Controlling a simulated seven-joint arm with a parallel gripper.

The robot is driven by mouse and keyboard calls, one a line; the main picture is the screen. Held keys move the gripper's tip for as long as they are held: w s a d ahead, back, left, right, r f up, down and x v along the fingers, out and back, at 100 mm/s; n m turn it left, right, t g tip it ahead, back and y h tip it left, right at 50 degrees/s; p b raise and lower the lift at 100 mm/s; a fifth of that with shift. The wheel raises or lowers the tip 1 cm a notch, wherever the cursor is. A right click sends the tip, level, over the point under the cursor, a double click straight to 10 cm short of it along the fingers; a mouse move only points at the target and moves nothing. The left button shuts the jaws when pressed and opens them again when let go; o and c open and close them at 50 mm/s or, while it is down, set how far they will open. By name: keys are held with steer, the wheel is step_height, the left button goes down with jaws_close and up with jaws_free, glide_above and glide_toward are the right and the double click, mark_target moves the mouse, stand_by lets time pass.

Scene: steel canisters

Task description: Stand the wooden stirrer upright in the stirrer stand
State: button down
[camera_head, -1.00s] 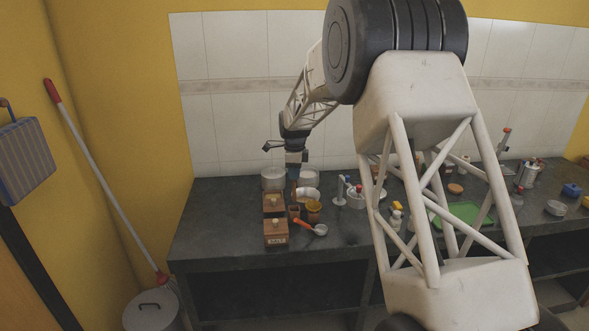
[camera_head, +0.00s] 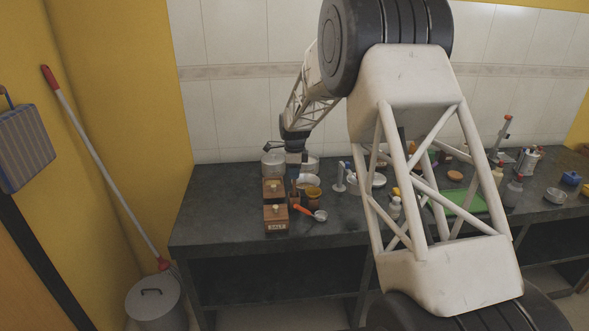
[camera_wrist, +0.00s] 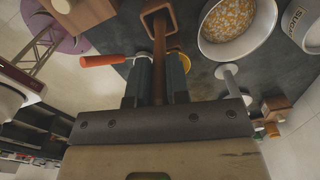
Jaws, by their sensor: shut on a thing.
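The wooden stirrer is a slim brown stick (camera_wrist: 160,52), gripped lengthwise between the two dark fingers of my gripper (camera_wrist: 160,75) in the wrist view. Its far end reaches the mouth of the stirrer stand (camera_wrist: 146,14), a small square wooden holder. The tip appears to be at or inside the opening; how deep it sits I cannot tell. In the head view my gripper (camera_head: 295,171) is above the stand (camera_head: 294,198), beside the wooden boxes. The stirrer (camera_head: 294,186) looks close to upright there.
Wooden boxes (camera_head: 276,218), one labelled SALT, stand left of the stand. An ochre cup (camera_head: 313,195) and an orange-handled spoon (camera_head: 304,210) are close on the right. A white bowl of yellow bits (camera_wrist: 230,38) is near. A white post (camera_head: 339,182) stands farther right.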

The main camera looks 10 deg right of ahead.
steer(key=shift+f, duration=0.5)
steer(key=c, duration=1)
jaws_free()
steer(key=shift+r, duration=3.9)
